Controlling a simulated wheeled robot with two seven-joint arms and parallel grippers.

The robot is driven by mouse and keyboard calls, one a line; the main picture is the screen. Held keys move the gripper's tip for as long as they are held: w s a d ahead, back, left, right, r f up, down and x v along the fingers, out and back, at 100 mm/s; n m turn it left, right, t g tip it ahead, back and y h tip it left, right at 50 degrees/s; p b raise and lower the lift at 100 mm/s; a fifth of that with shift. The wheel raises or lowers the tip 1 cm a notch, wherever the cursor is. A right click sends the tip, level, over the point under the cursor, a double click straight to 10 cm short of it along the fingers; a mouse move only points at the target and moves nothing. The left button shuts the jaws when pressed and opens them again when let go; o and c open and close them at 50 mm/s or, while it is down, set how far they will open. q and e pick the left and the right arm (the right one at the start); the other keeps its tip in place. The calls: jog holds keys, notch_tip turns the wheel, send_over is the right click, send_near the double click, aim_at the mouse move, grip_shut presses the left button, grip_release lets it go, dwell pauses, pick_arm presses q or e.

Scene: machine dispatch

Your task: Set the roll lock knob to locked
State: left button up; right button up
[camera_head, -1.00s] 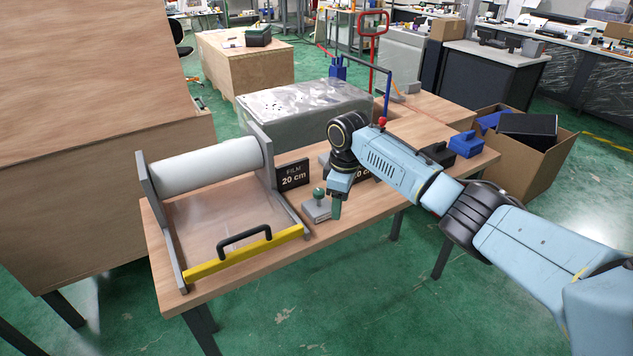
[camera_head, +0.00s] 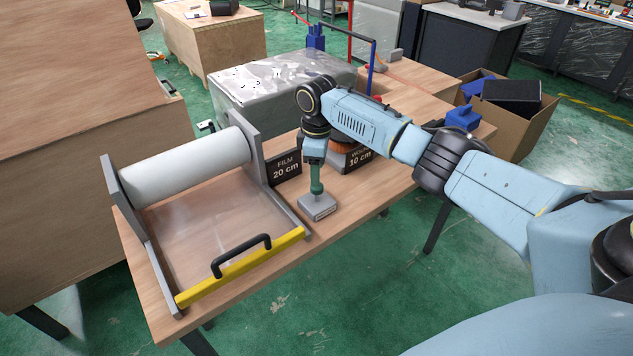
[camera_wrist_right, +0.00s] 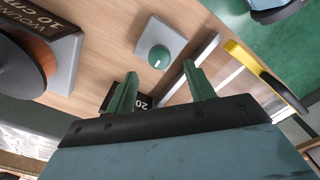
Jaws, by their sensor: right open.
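The roll lock knob is a green round knob with a white mark on a grey square base (camera_head: 318,207). In the right wrist view the green knob (camera_wrist_right: 159,56) shows from above, beyond the fingertips. My right gripper (camera_head: 316,188) points down over the knob in the head view and hides most of it. In the right wrist view my right gripper (camera_wrist_right: 160,82) has its two green fingers apart, with nothing between them. The knob lies ahead of the gap, and I cannot tell that either finger touches it. My left gripper is not in view.
Left of the knob stands the film dispenser with a white roll (camera_head: 187,164) and a yellow bar with a black handle (camera_head: 242,262). A "FILM 20 cm" sign (camera_head: 285,167) stands behind the knob. A "10 cm" sign (camera_head: 358,157) is to the right.

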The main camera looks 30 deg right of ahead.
aim_at(317, 193)
notch_tip(317, 193, down, 5)
jog(key=shift+r, duration=0.1)
jog(key=shift+f, duration=0.25)
jog(key=shift+c, duration=0.8)
jog(key=c, duration=0.8)
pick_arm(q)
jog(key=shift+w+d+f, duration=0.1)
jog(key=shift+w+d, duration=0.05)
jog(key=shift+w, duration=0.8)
pick_arm(e)
jog(key=shift+r, duration=0.1)
